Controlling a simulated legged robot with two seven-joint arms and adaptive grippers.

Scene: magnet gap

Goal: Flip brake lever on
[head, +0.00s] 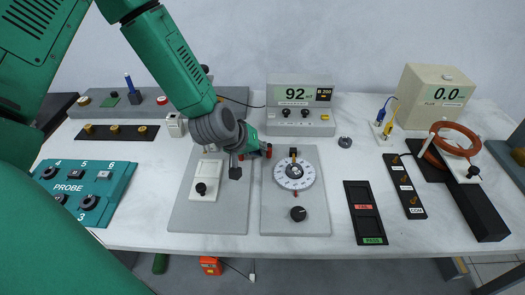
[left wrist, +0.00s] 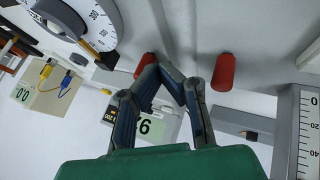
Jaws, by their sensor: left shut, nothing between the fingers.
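My left gripper (head: 262,150) is over the far part of the grey panels in the head view, left of the white round dial (head: 294,174). In the left wrist view its fingertips (left wrist: 172,72) meet, with nothing between them. Two red pegs stand close by: one red peg (left wrist: 146,64) just left of the fingertips, another red peg (left wrist: 224,72) to their right. The dial shows at upper left in the left wrist view (left wrist: 75,25), with a yellow-orange pointer piece (left wrist: 98,56) at its edge. I cannot tell for sure which part is the brake lever. My right gripper is out of view.
A meter reading 92 (head: 300,108) stands behind the dial panel (head: 317,218). Left of that panel lies another grey panel (head: 210,217) with a white switch plate (head: 206,180). A teal probe box (head: 85,190) is at left. A black pass/fail tray (head: 364,212) is at right.

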